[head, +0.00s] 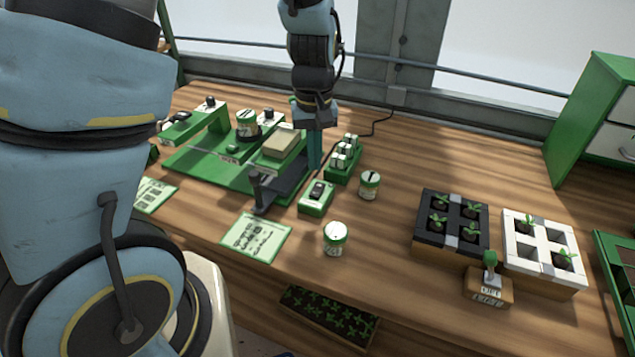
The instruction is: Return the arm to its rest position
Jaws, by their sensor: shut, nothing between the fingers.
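My gripper (315,150) hangs pointing down at the end of my arm, in the upper middle of the head view. Its fingers are shut and hold nothing. It is just right of the green seeder machine (190,158), between the machine's block-topped part (281,141) and a small green box with several white knobs (345,157). I cannot tell whether the fingertips touch anything; their lower ends are close to the dark grey part (278,186) of the machine.
A green switch box (317,198) and two jars (369,185) (335,238) stand near the gripper. A black seedling tray (424,224), a white one (540,268) and a lever box (488,288) are at right. A green drawer cabinet (585,110) stands at the far right. The back middle is clear.

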